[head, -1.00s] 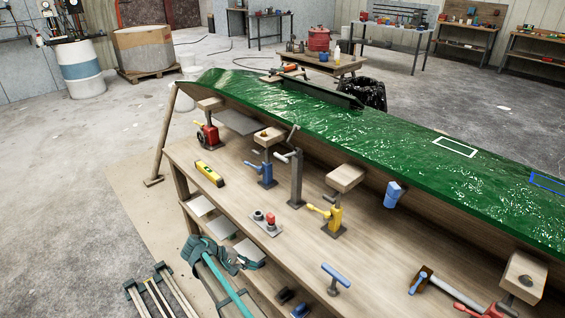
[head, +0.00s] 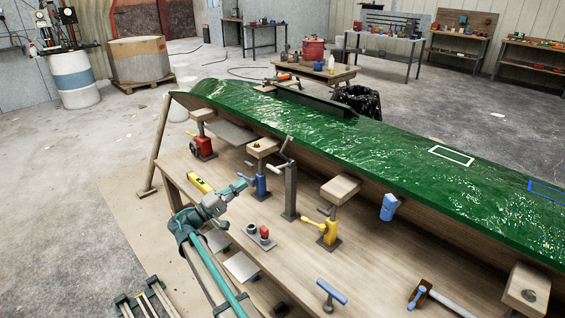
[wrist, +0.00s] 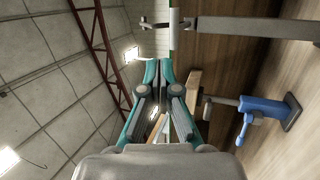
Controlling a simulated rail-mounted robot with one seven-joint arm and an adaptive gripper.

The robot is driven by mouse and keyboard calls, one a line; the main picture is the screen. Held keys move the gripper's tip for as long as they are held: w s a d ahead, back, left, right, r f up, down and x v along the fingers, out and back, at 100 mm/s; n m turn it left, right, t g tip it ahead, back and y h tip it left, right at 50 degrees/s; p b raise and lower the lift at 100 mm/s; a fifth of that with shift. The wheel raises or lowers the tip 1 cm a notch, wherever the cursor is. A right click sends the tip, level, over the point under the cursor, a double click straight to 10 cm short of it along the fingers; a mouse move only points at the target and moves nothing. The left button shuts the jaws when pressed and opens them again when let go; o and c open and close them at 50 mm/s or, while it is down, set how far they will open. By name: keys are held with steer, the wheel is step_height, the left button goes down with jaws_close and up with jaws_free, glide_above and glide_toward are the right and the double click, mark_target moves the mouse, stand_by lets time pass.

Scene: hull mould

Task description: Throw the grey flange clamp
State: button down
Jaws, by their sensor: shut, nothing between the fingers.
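The grey flange clamp (head: 290,190) stands upright on the bench beside the green hull mould. Its top arm slants upward and a second grey arm points to the left. In the wrist view its grey post (wrist: 255,28) runs sideways across the top right, with a stubby grey end piece at its left. My gripper (head: 242,186) is shut and empty. It is left of the grey clamp, apart from it, near the blue clamp (head: 260,184). In the wrist view the teal fingers of my gripper (wrist: 158,66) are together just below the grey clamp's end piece.
The red clamp (head: 203,146) and yellow clamp (head: 329,232) stand along the hull mould (head: 340,140). A yellow level (head: 200,184) lies left of my gripper. A plate with knobs (head: 259,236) and a blue-handled tool (head: 331,292) are on the bench (head: 290,262). Wooden blocks overhang the clamps.

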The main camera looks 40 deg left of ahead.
steer(key=shift+r+p+x, duration=0.2)
steer(key=shift+p+x, duration=0.95)
steer(key=shift+x, duration=2.35)
steer(key=shift+r+p+x, duration=0.2)
steer(key=shift+p+x, duration=0.9)
steer(key=shift+x, duration=2.4)
steer(key=shift+a, duration=0.1)
